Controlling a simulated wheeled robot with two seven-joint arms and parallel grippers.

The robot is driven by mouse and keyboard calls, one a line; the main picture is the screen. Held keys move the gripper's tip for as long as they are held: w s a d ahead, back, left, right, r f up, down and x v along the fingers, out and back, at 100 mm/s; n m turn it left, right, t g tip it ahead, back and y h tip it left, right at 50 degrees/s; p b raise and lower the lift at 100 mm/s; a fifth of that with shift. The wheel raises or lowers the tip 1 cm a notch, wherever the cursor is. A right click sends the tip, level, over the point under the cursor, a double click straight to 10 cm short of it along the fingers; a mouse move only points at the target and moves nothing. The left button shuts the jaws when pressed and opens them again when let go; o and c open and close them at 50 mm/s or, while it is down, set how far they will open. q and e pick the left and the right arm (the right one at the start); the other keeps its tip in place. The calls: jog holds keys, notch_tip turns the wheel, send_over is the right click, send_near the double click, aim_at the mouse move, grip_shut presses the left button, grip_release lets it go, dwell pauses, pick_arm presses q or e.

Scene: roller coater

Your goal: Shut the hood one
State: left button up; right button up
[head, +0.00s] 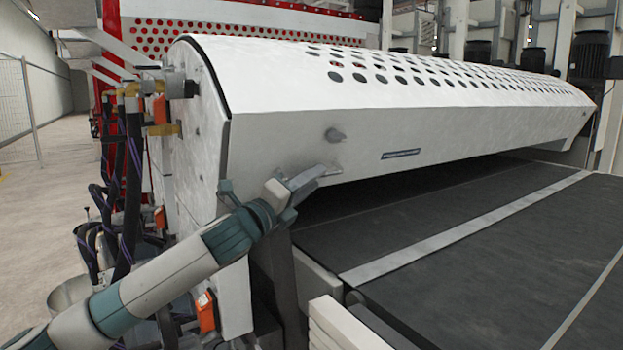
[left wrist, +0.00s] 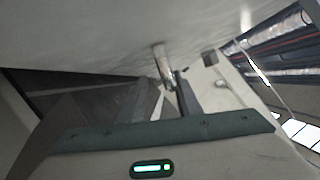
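The hood (head: 290,125) is a long white cover with rows of round holes along its top. Its lower front edge hangs above the dark conveyor belt with a dark gap under it. My right gripper is not in view.
The belt (head: 450,250) with pale cross strips runs at the right. Hoses (head: 130,190) and brass fittings crowd the machine's left end. Open floor (head: 45,215) lies at the left.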

pick_arm(q)
jog(key=shift+r, duration=0.1)
jog(key=shift+s+a, duration=0.1)
dwell(0.3)
jog(key=v, duration=1.7)
jog(key=shift+b, duration=0.3)
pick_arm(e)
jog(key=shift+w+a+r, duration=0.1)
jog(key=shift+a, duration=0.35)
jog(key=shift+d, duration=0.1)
